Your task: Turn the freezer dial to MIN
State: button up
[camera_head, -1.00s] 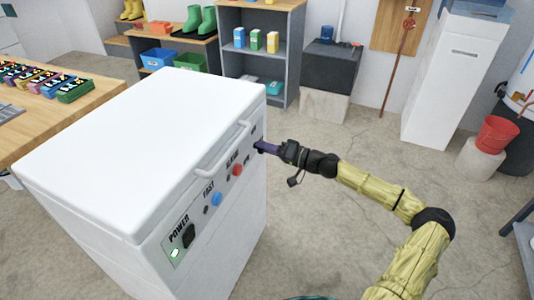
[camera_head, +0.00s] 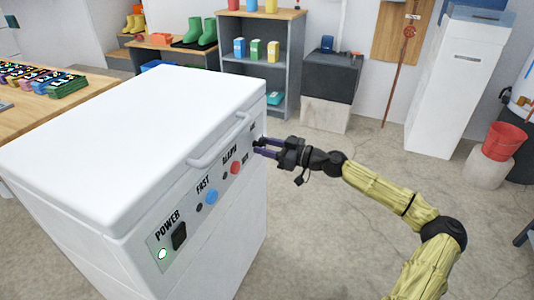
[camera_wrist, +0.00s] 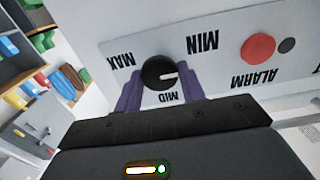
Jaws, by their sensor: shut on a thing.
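The white chest freezer (camera_head: 120,140) stands at left with its control panel facing right. In the wrist view, which shows the panel upside down, the black freezer dial (camera_wrist: 158,71) has a white pointer mark. The mark points right, roughly between the MID label (camera_wrist: 161,97) and the MIN label (camera_wrist: 203,42). The MAX label (camera_wrist: 120,61) is on the other side. My gripper (camera_head: 257,147) is at the panel's far end, its purple fingers on either side of the dial and shut on it. In the head view the dial is mostly hidden by the fingers.
On the same panel are a red alarm button (camera_head: 235,168), a blue button (camera_head: 211,196) and a black power switch (camera_head: 179,236). The freezer's lid handle (camera_head: 220,143) juts out just above the panel. The floor right of the freezer is clear.

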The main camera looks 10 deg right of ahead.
jog(key=shift+f+n+b, duration=0.15)
jog(key=shift+n+b, duration=0.5)
jog(key=shift+n, duration=0.35)
jog(key=o, duration=0.9)
jog(key=shift+o, duration=0.2)
jog(key=shift+s+d+r, duration=0.2)
jog(key=shift+s+d, duration=0.05)
jog(key=shift+d, duration=0.25)
jog(key=p+v, duration=0.5)
jog(key=v, duration=1.1)
jog(key=shift+s, duration=0.2)
jog(key=shift+f, duration=0.1)
